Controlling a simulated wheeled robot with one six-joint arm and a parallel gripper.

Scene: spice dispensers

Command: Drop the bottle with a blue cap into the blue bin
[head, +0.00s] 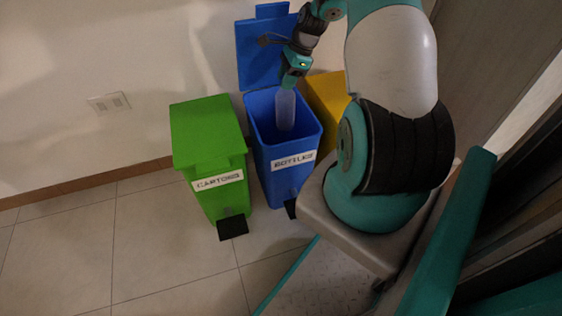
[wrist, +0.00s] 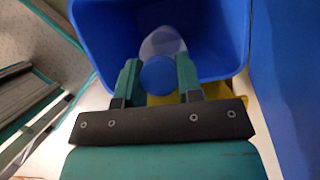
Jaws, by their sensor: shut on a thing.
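The bottle (head: 286,107) is translucent and hangs below my gripper (head: 290,84), over and partly inside the open mouth of the blue bin (head: 281,182). The wrist view shows its blue cap (wrist: 157,74) between the two fingers of my gripper (wrist: 158,80), which is shut on the bottle. Beyond the cap, the bottle's clear body (wrist: 162,42) extends into the bin's opening. The blue bin also shows in the wrist view (wrist: 112,42). Its lid (head: 259,50) stands raised at the back, and its front label reads "BOTTLES". The bin's floor is hidden in the head view.
A green bin (head: 208,132) labelled "CARTONS" stands to the left, lid shut. A yellow bin (head: 326,93) stands to the right, partly hidden by my arm. The wall is close behind the bins. The tiled floor (head: 120,250) at front left is clear.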

